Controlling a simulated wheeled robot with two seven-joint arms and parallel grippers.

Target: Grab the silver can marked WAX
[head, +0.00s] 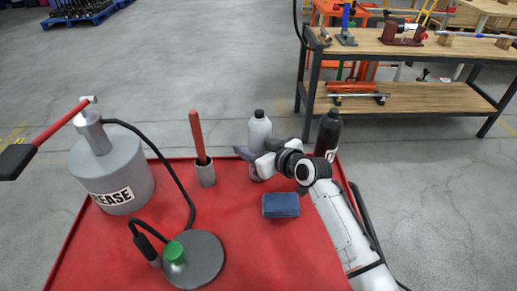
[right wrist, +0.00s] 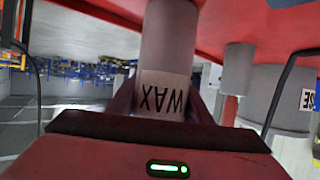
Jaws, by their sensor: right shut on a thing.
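The silver can (head: 259,130) with a dark cap stands upright near the far edge of the red table top. In the right wrist view, which is upside down, the can (right wrist: 168,38) shows a pale label reading WAX. My right gripper (head: 250,157) reaches it from the right in the head view and is shut on it at its lower body. In the right wrist view, the dark red fingers of my right gripper (right wrist: 163,98) lie on both sides of the can around the label. The fingers partly hide the can in the head view. My left gripper is not in view.
A dark bottle (head: 327,133) stands right of the can, behind my arm. A grey cup (head: 205,174) with a red handle stands left. A blue block (head: 281,205) lies in front. A grease can (head: 117,174) and a grey disc (head: 205,262) are left on the red table (head: 250,262).

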